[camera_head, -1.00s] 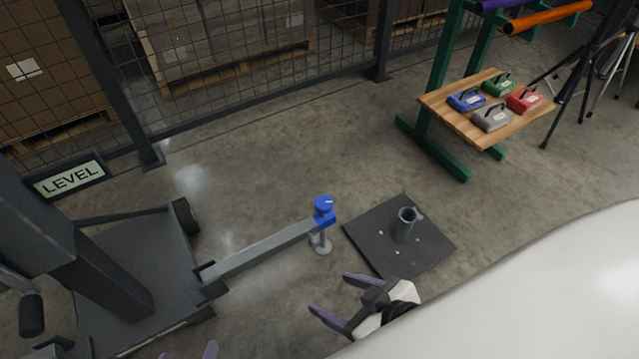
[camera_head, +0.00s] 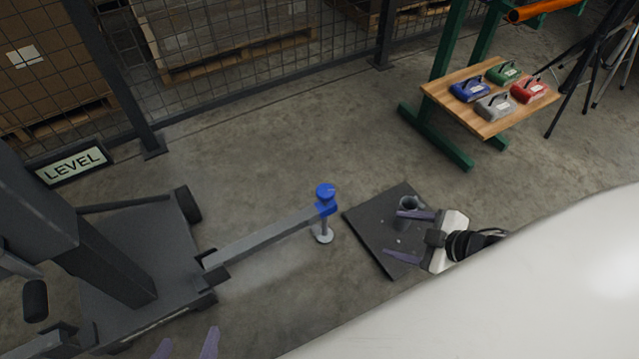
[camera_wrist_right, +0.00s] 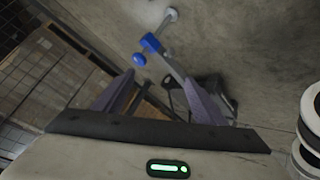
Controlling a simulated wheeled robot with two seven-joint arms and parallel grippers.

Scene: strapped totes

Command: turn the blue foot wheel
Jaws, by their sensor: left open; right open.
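The blue foot wheel (camera_head: 325,190) sits on top of an upright foot at the end of a grey outrigger beam (camera_head: 265,240). The foot's round pad (camera_head: 322,234) is on the floor. My right gripper (camera_head: 400,235) is open and empty, over the dark floor plate to the right of the wheel, its fingers pointing left. In the right wrist view the blue wheel (camera_wrist_right: 139,59) shows beyond the open fingers (camera_wrist_right: 155,90), apart from them. My left gripper (camera_head: 185,343) is open at the bottom edge, left of the wheel; only its fingertips show.
The dark floor plate (camera_head: 370,240) has an upright tube socket (camera_head: 409,203). A wooden shelf (camera_head: 470,115) with several coloured cases is at upper right. A mesh fence runs behind. Floor behind the wheel is clear.

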